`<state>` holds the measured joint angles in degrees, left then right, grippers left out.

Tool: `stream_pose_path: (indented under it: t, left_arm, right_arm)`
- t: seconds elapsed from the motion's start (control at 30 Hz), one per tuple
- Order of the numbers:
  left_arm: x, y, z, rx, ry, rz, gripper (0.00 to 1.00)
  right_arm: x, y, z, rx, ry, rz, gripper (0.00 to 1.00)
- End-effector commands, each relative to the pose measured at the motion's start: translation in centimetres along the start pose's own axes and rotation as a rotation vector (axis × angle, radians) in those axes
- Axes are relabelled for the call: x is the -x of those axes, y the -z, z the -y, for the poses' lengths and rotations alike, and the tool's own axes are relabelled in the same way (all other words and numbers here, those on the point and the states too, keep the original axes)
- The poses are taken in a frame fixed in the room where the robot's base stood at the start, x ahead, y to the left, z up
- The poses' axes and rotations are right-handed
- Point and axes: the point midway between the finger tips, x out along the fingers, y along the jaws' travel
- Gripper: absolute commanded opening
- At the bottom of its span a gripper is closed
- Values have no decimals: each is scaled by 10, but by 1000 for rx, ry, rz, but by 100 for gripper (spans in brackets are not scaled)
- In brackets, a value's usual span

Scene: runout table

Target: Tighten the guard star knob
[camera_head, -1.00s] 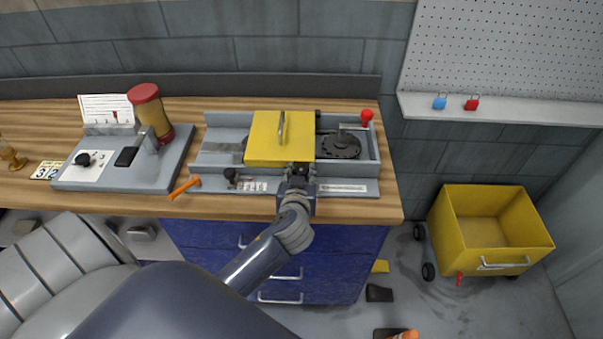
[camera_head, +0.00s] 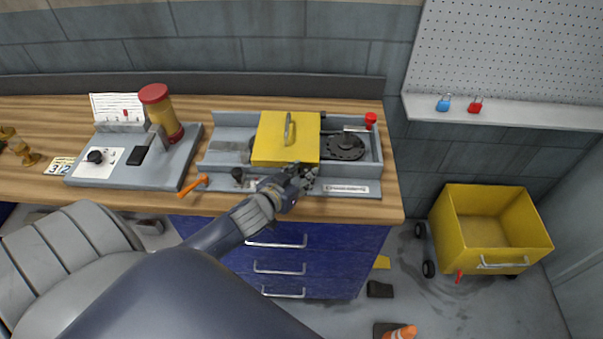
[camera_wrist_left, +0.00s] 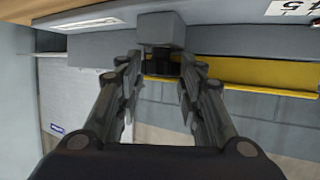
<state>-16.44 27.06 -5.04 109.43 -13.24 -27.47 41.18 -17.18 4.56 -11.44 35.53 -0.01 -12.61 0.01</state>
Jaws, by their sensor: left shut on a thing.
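The yellow guard (camera_head: 270,140), a box-like cover with a handle on top, sits over the middle of the grey machine bed on the bench. My left gripper (camera_head: 305,172) is at the guard's lower front edge, reaching in from lower left. In the left wrist view its fingertips (camera_wrist_left: 160,66) close on a small dark piece, the star knob (camera_wrist_left: 161,70), just below a grey block (camera_wrist_left: 162,30). The fingers hide most of the knob, and its lobes cannot be made out. In the head view the gripper covers it. My right gripper is in neither view.
A small black knob (camera_head: 238,174) stands on the front strip, left of my gripper. An orange-handled tool (camera_head: 192,186) lies by the bench edge. A red knob (camera_head: 370,119) is at the machine's right end.

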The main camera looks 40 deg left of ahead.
Motion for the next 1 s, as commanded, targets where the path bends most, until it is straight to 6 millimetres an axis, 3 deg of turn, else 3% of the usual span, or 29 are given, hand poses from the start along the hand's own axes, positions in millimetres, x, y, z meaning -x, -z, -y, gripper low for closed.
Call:
stream_pose_path:
  t: [0.2, 0.23, 0.3, 0.33, 0.73, 1.0]
  left_arm:
    - [0, -1, 0, -1, 1, 2, 11]
    - [0, -1, 0, -1, 1, 2, 37]
    - [0, -1, 0, -1, 1, 2, 53]
    - [0, -1, 0, -1, 1, 2, 55]
    - [0, -1, -1, 5, 11, 0, 55]
    - [-2, -3, -6, 63, 136, -1, 55]
  right_arm:
    - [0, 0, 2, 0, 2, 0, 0]
    - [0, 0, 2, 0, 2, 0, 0]
    - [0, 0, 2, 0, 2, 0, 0]
    - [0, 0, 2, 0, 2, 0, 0]
    - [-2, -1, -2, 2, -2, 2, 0]
    - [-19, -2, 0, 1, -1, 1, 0]
